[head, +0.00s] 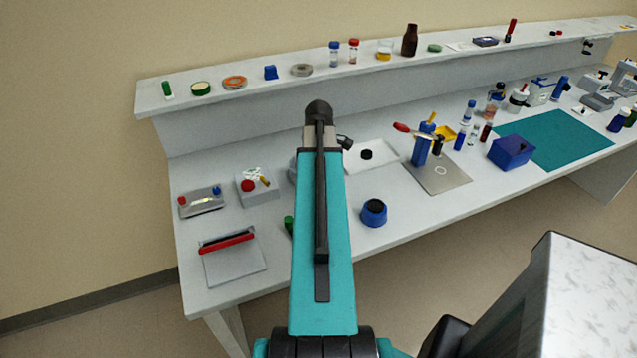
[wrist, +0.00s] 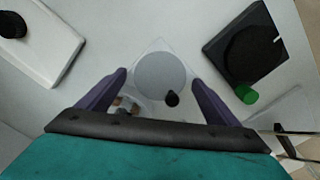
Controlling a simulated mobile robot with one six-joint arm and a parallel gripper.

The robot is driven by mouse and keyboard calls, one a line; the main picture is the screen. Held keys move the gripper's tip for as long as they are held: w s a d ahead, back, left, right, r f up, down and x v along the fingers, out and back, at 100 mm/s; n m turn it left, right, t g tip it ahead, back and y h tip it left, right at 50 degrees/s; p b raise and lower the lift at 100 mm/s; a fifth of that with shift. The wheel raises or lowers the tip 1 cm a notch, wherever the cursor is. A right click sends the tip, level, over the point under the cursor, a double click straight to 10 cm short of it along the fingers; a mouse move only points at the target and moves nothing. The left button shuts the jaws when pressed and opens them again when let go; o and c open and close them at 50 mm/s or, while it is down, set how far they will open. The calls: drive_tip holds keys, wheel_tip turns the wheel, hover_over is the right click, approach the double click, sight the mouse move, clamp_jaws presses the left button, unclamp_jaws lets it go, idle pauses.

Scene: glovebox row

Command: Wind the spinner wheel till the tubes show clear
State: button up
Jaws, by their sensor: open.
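A grey round wheel (wrist: 160,74) with a small dark knob (wrist: 172,99) near its rim shows in the wrist view, on a pale, clear-looking square base. I take it for the spinner wheel. My gripper (wrist: 160,77) is open, its two purple fingers on either side of the wheel in the picture; I cannot tell how high they are above it. Small brownish and white shapes (wrist: 127,104) show beside the wheel, partly hidden by my gripper. I cannot tell if they are the tubes or whether they look clear. In the head view my arm hides most of the wheel's place and my gripper.
A black square device (wrist: 250,45) with a green cylinder (wrist: 246,94) lies right of the wheel in the wrist view. A white plate (head: 385,157) with a black puck, a blue round holder (head: 374,213) and a grey box with a red knob (head: 258,190) stand near my arm.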

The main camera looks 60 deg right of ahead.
drive_tip(key=shift+c, duration=0.3)
drive_tip(key=c, duration=1)
drive_tip(key=shift+m, duration=0.4)
drive_tip(key=m, duration=0.7)
drive_tip(key=shift+m, duration=0.3)
drive_tip(key=m, duration=0.4)
drive_tip(key=shift+p, duration=0.3)
drive_tip(key=shift+m, duration=1.9)
